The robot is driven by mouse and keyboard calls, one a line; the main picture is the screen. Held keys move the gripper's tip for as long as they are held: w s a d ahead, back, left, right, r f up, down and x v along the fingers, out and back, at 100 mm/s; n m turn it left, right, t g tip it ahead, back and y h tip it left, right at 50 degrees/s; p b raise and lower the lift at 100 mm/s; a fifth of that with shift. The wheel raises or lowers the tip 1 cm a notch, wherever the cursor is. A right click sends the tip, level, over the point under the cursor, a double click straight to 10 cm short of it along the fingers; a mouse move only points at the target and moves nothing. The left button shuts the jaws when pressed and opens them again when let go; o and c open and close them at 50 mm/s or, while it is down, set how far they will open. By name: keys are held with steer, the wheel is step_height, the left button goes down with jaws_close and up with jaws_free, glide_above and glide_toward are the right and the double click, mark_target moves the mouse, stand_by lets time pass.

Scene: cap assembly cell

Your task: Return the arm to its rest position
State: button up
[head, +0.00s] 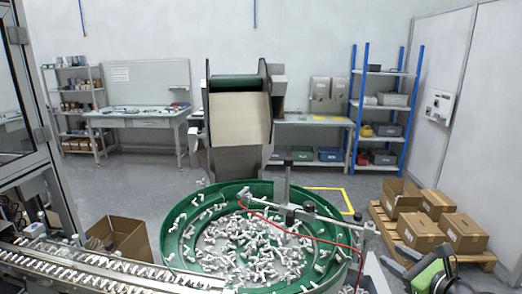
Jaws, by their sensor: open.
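My gripper (399,260) shows at the bottom right corner, with its black fingers pointing left and apart. The green and dark end of my arm is behind the fingers, and the picture's lower edge cuts it off. Nothing shows between the fingers. The gripper appears in front of the pallet and to the right of the bowl feeder.
A green bowl feeder (172,246) full of small white parts stands at the centre, below a hopper (240,120). A linear track (120,268) runs at lower left. Cardboard boxes (423,233) sit on a wooden pallet (480,256). A box (122,237) stands left.

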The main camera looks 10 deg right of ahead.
steer(key=a+f+n+g+y+b, duration=0.15)
steer(key=a+n+g, duration=0.25)
steer(key=a+n, duration=0.4)
steer(key=a+f+n+g+b, duration=0.1)
steer(key=a+f+n+g, duration=0.15)
steer(key=a+n, duration=0.6)
steer(key=s+a+n+g+h+b, duration=0.1)
steer(key=s+a+n, duration=0.4)
steer(key=s, duration=0.5)
steer(key=s+a+n+g+h+b, duration=0.2)
steer(key=s+a+n, duration=0.4)
steer(key=s+n, duration=0.3)
steer(key=shift+s+h, duration=0.35)
steer(key=shift+s, duration=0.45)
